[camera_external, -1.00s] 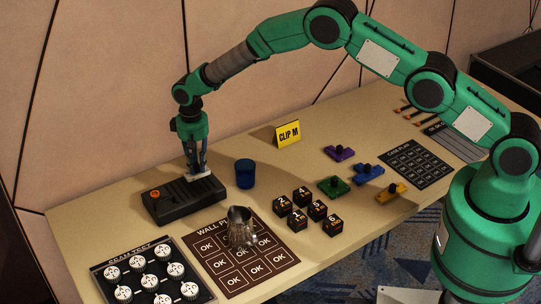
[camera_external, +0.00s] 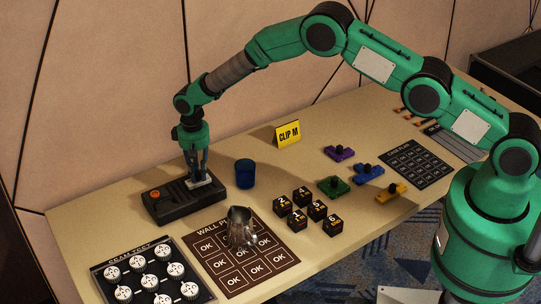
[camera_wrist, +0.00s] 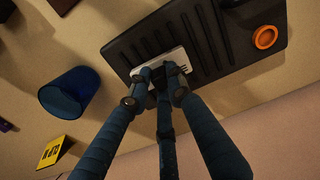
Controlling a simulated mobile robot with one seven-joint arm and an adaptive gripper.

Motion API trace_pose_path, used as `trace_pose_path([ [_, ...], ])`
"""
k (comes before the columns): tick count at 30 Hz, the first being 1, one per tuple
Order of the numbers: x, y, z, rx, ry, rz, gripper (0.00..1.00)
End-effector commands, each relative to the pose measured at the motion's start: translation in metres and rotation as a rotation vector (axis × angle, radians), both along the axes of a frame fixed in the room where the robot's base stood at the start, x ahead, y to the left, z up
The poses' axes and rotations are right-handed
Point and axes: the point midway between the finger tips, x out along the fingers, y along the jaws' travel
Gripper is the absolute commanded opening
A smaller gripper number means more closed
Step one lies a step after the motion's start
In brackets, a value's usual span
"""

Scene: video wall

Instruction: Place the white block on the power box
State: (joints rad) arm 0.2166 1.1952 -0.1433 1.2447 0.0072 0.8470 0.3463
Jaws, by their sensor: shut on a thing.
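The power box (camera_external: 168,206) is a flat black box with an orange round knob, at the back left of the table. It also fills the top of the wrist view (camera_wrist: 230,62). The white block (camera_wrist: 172,58) is held between the fingertips of my gripper (camera_wrist: 163,78), over the ribbed end of the box away from the knob. In the external view the block (camera_external: 200,183) shows just below the fingers, at the box's top. My gripper (camera_external: 197,177) points down and is shut on the block. I cannot tell whether the block touches the box.
A blue cup (camera_external: 245,173) stands just right of the box. A metal pitcher (camera_external: 240,228) stands on the brown card (camera_external: 226,285) in front. Black numbered cubes (camera_external: 298,222) and coloured knobbed pieces lie further right. A yellow sign (camera_external: 288,134) stands behind.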

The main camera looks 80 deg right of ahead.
Motion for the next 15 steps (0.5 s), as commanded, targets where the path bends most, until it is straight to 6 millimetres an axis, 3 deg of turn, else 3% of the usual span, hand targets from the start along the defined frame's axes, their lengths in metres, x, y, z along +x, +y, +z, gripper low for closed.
trace_pose_path([
  [5, -0.0001, 0.0001, -0.0038, 0.0, 0.0, 0.0, 0.0],
  [6, -0.0001, 0.0, -0.003, 0.0, 0.0, 0.0, 0.27],
  [8, -0.0001, 0.0, -0.0028, 0.0, 0.0, 0.0, 0.38],
  [15, -0.0002, 0.0, -0.0026, 0.0, 0.0, 0.0, 0.38],
])
